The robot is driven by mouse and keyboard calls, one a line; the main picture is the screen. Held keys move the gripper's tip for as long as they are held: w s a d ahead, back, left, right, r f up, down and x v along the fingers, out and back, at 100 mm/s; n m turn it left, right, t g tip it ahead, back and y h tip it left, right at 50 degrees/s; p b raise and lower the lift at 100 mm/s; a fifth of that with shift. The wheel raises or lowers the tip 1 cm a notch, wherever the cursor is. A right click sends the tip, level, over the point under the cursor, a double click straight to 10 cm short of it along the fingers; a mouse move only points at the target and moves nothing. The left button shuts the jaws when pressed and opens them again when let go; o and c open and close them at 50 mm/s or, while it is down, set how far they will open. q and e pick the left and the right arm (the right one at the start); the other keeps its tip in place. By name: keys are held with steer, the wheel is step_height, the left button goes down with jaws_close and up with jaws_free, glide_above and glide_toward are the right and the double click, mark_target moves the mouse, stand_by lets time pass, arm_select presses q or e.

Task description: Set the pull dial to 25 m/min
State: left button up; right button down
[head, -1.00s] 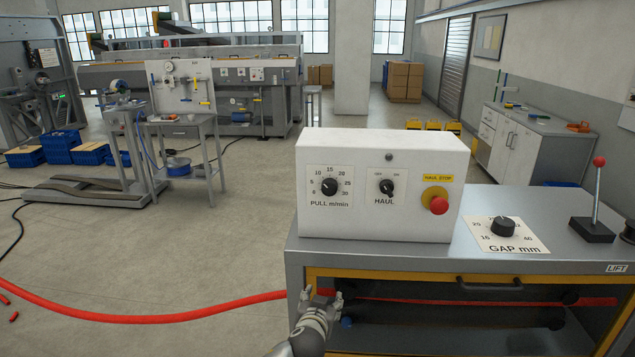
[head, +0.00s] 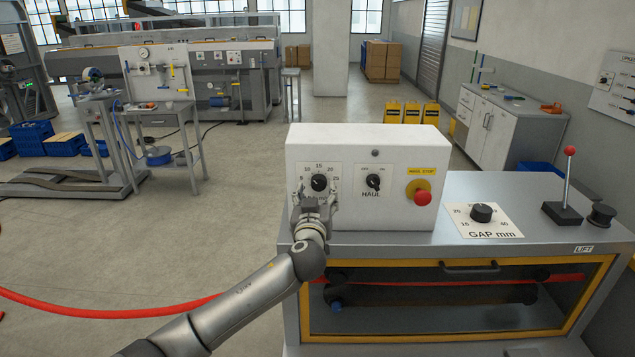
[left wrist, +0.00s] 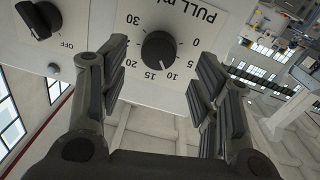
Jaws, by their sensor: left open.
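The pull dial (head: 319,183) is a round black knob on the front of a white control box (head: 410,150). In the left wrist view the same pull dial (left wrist: 158,48) has a scale from 0 to 30. Its white mark appears to point between 10 and 15. My left gripper (head: 316,198) is open in front of the dial. In the left wrist view its fingers stand to either side of the knob, with visible gaps. In the head view the gripper hides the dial's lower lettering. My right gripper is not in view.
Right of the pull dial are the HAUL switch (head: 373,182) and a red HAUL STOP button (head: 422,198). A GAP dial (head: 481,213) and a red-topped lever (head: 566,185) stand on the grey machine top (head: 420,238). Open floor lies to the left.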

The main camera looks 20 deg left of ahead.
mark_target(318, 186)
arm_select(q)
steer(key=p+x, duration=0.1)
steer(key=x, duration=0.2)
steer(key=shift+w+d, duration=0.1)
steer(key=shift+w, duration=0.6)
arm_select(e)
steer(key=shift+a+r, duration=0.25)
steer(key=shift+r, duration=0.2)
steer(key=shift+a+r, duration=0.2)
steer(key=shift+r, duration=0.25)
arm_select(q)
steer(key=shift+a, duration=0.2)
steer(key=shift+c, duration=0.2)
